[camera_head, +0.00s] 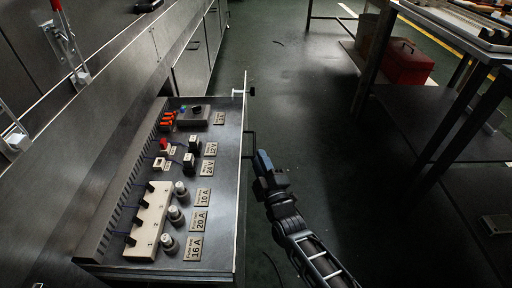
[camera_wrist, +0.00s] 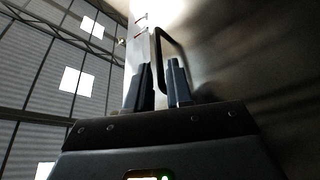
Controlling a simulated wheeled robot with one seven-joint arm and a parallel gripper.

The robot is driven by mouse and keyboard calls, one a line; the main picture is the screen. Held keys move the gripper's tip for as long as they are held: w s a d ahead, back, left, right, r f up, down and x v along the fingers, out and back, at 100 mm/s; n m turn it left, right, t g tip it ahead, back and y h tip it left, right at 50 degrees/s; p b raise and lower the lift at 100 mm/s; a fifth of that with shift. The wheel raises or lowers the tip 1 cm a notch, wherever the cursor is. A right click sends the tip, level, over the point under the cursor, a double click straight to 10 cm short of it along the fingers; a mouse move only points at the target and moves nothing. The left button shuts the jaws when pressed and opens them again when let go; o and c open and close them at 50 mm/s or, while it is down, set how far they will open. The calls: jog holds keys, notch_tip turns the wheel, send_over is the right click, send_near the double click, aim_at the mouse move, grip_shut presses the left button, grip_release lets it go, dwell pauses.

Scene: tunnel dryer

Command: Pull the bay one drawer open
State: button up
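A metal unit (camera_head: 228,190) at left in the head view holds labelled electrical parts on its top face. A dark bracket handle (camera_head: 250,134) stands out from its right side. In the wrist view, the handle (camera_wrist: 159,38) is a black loop on a metal face. Its near bar runs down between my two fingers (camera_wrist: 162,85). The fingers stand apart with a visible gap, and firm contact with the bar does not show.
Black knobs, grey plugs (camera_head: 176,215) and orange parts (camera_head: 167,118) sit on the unit. A small latch-like part (camera_head: 251,91) juts out at its far corner. Dark floor (camera_head: 300,80) is clear between the unit and a bench (camera_head: 435,125) with a red toolbox (camera_head: 408,62).

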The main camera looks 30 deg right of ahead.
jog(key=shift+v, duration=1.25)
jog(key=s+f+y, duration=0.1)
jog(key=s, duration=0.9)
jog(key=s+a+r+m+g+y, duration=0.1)
jog(key=s+a+r+m+g, duration=0.3)
jog(key=s, duration=1)
jog(key=s+r+m+y, duration=0.25)
jog(key=s+r, duration=0.35)
jog(key=s, duration=0.8)
jog(key=s+a+r+m+g, duration=0.1)
jog(key=s+a+r+m, duration=0.15)
jog(key=s+r, duration=0.4)
notch_tip(320, 180, up, 26)
jog(key=w+p, duration=0.1)
jog(key=p, duration=2.4)
jog(key=shift+w+d+m+h, duration=0.2)
jog(key=shift+m+h, duration=0.2)
jog(key=shift+h, duration=0.05)
